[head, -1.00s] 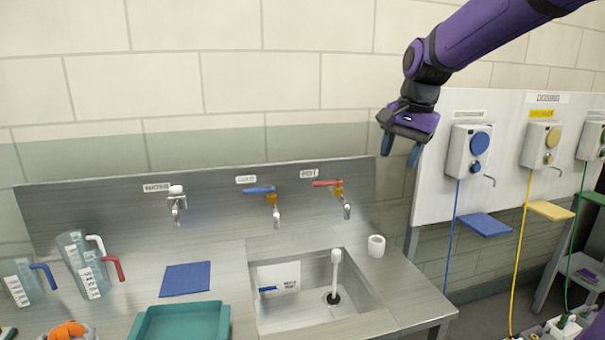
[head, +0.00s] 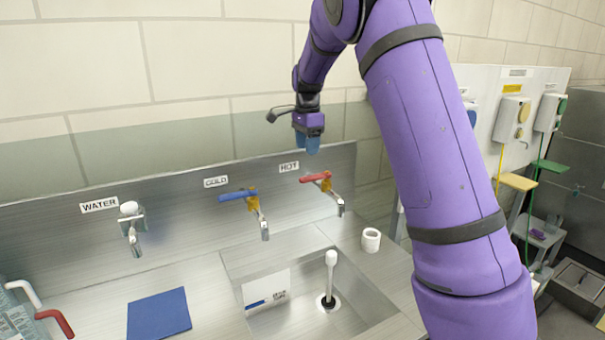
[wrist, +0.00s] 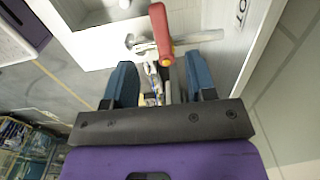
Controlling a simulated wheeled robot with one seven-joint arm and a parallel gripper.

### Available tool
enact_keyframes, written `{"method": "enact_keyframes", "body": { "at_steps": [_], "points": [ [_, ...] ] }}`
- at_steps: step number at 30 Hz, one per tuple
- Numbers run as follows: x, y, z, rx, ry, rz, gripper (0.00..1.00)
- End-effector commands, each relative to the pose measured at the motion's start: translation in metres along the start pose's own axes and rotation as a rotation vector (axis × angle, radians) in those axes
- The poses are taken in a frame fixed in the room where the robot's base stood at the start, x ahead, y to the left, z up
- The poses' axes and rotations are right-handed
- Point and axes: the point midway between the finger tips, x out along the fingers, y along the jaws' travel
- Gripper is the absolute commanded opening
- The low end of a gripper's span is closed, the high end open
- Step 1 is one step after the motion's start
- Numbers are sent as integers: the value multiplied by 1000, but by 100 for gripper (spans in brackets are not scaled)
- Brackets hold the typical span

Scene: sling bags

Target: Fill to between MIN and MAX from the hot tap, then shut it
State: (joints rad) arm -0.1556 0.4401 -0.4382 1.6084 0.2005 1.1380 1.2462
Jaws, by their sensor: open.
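The hot tap (head: 333,190) has a red lever (head: 315,177) and sits under the HOT label (head: 289,167) on the steel splashback. My gripper (head: 307,145) is open, pointing down, just above this lever in the head view. In the wrist view the red lever (wrist: 161,30) shows ahead, between the open blue fingers of my gripper (wrist: 160,85), with nothing clearly held. Clear jugs (head: 18,318) with white and red handles are cut off at the lower left of the head view. Their MIN and MAX marks cannot be read.
The cold tap's blue lever (head: 238,196) and the WATER tap (head: 131,222) stand to the left. Below is a sink (head: 340,290) with an upright white-topped standpipe (head: 330,270). A white roll (head: 371,240) and a blue mat (head: 158,313) lie on the counter.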

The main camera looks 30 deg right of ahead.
Motion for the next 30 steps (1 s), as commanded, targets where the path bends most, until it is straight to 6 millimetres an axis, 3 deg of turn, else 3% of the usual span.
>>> {"method": "enact_keyframes", "body": {
  "at_steps": [9, 15, 29, 30],
  "points": [
    [56, 1, 0, -1, 0, 2, 51],
    [82, 0, 0, -2, 0, 1, 51],
    [94, 1, 0, -2, 0, -1, 51],
    [94, 1, 0, -2, 0, -1, 44]
  ]
}}
